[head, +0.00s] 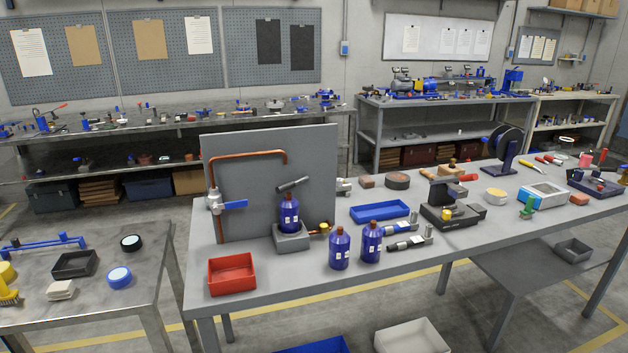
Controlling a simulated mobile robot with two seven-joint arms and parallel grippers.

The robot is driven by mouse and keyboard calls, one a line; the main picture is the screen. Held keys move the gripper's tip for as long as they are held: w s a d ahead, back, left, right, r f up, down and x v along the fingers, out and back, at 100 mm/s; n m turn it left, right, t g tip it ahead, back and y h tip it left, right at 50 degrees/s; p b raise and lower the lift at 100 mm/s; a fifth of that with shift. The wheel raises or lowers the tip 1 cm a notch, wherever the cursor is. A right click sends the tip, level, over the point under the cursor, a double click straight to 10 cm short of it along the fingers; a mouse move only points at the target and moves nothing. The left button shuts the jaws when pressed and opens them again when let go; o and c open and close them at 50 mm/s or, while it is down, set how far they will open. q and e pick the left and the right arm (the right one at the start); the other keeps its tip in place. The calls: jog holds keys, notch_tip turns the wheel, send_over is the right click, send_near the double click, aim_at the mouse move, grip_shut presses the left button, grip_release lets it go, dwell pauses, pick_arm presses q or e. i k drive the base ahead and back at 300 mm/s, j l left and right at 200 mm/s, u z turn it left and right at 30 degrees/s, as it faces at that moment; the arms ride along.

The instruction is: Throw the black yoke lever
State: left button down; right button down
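A short dark bar (293,184), which looks like the black yoke lever, sits tilted just above a blue bottle (289,214), its right end higher. Whether the bar touches the bottle or the panel behind is too small to tell. The bottle stands upright in a grey block (292,238) in front of the grey upright panel (320,160). A copper pipe (250,154) runs across the panel, with a blue-handled valve (232,205) at its left. Neither of my grippers is in the head view.
A red tray (232,274) is at the bench's front left, and a blue tray (380,211) lies right of the panel. Bare bench top (290,278) shows between the red tray and the bottles.

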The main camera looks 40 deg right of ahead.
aim_at(281, 188)
jog(key=z, duration=1)
